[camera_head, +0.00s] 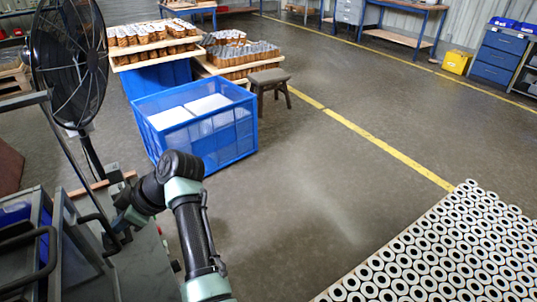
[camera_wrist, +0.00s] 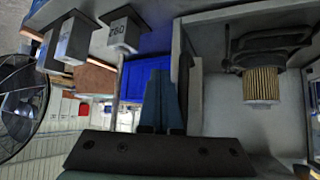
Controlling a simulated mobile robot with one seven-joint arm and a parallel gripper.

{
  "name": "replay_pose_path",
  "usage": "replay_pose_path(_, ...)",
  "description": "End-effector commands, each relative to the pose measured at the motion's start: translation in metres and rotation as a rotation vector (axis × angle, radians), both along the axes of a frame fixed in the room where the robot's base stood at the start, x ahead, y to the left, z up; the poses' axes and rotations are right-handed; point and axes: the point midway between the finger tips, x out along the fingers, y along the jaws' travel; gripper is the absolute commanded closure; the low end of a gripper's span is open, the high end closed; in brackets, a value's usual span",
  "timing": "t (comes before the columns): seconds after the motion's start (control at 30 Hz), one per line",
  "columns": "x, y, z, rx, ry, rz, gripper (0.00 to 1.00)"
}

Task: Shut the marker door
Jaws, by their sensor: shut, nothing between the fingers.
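In the wrist view my gripper (camera_wrist: 164,80) is shut, its blue-grey fingers together with nothing between them. Just right of the fingers is a grey box-like housing (camera_wrist: 235,125), open towards me, which looks like the marker. Inside it a pleated yellowish filter cartridge (camera_wrist: 262,86) sits against a dark fixture (camera_wrist: 270,48). A grey upright panel (camera_wrist: 180,50) borders the opening close beside the fingers; I cannot tell if it is the door or a fixed wall, or whether the fingers touch it. In the head view my arm reaches left to grey equipment (camera_head: 75,250); my fingertips are not clear there.
A large black fan (camera_head: 68,60) stands behind the equipment. A blue crate (camera_head: 205,150) with white contents is on the floor, with cartridge-laden pallets (camera_head: 150,45) behind it. Rows of ring-shaped parts (camera_head: 430,255) fill the right front. Grey boxes (camera_wrist: 122,33) show in the wrist view. The middle floor is clear.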

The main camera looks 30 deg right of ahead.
Motion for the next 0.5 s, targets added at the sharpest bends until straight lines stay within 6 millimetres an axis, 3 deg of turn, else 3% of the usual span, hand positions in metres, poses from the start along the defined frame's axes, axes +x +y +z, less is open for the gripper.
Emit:
replay_pose_path(0.2, 0.003, 0.017, 0.000, 0.000, 0.000, -0.011, 1.00)
replay_pose_path(0.5, 0.004, 0.025, 0.000, -0.001, 0.001, -0.013, 1.00)
